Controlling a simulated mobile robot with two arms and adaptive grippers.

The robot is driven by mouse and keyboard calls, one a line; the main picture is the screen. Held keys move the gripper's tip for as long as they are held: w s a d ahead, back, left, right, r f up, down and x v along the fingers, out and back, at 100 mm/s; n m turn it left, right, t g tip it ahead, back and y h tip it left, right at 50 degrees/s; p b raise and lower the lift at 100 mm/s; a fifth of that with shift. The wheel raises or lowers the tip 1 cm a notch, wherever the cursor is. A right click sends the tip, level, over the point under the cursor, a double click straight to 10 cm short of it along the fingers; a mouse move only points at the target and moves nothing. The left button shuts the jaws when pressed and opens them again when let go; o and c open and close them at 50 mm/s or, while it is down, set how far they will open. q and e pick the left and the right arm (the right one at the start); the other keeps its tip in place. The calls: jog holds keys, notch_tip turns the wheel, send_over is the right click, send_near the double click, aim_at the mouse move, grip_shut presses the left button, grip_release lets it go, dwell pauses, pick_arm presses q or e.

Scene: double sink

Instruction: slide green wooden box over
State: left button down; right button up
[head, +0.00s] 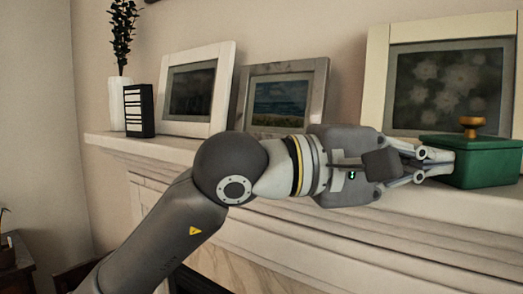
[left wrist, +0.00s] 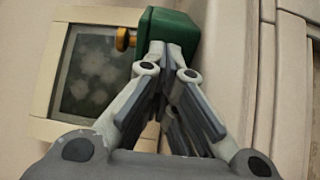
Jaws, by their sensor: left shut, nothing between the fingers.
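The green wooden box (head: 487,163) with a gold knob (head: 471,125) on its lid stands upright on the white mantel shelf at the right of the head view. It also shows at the top of the left wrist view (left wrist: 178,28), turned sideways. My left gripper (head: 447,164) is shut and empty, its fingertips at the left side of the box. In the left wrist view its fingertips (left wrist: 165,50) overlap the near face of the box; they look to be touching it or very close. My right gripper is not in view.
Three framed pictures lean on the wall: a white one (head: 223,88), a grey one (head: 318,95) and a large cream one (head: 377,80) behind the box. A white vase (head: 118,100) and a black striped object (head: 139,110) stand at the shelf's left end. The shelf's front edge (head: 160,152) drops away.

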pick_arm(q)
jog(key=shift+w+a, duration=0.1)
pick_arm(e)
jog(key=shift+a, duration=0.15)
pick_arm(q)
jog(key=v, duration=1.2)
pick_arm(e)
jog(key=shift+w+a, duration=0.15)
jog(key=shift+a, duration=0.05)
